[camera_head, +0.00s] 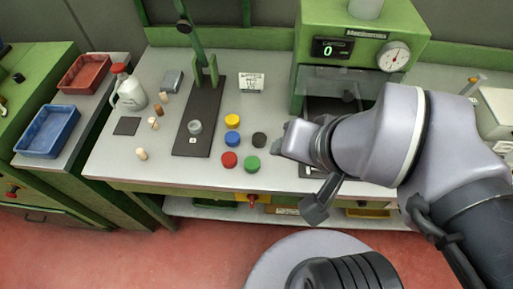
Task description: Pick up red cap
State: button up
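The red cap (229,159) lies on the grey worktop (110,165) near its front edge. A blue cap (232,137) is just behind it and a green cap (252,163) is close by on its right. A yellow cap (232,120) and a black cap (259,139) complete the cluster. My gripper (296,165) is to the right of the red cap, at the end of my arm, which reaches in from the right. Its fingers are partly hidden by the wrist, and I cannot tell whether they are open.
A green machine (362,25) with a gauge stands behind my arm. A dark stand base (198,110) with a post is left of the caps. Cork stoppers (142,154), a white jug (130,92) and red and blue trays (47,131) are farther left. Worktop left of the stand's front is mostly clear.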

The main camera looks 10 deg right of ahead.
aim_at(229, 159)
jog(key=k+z, duration=0.1)
jog(key=z, duration=0.35)
jog(key=k+z, duration=0.1)
jog(key=z, duration=0.35)
jog(key=u, duration=1.5)
jog(key=i+j+z, duration=0.15)
jog(key=j+z, duration=0.2)
jog(key=i+j+z, duration=0.15)
jog(key=j+z, duration=0.5)
jog(key=i+j, duration=0.05)
jog(key=j, duration=0.05)
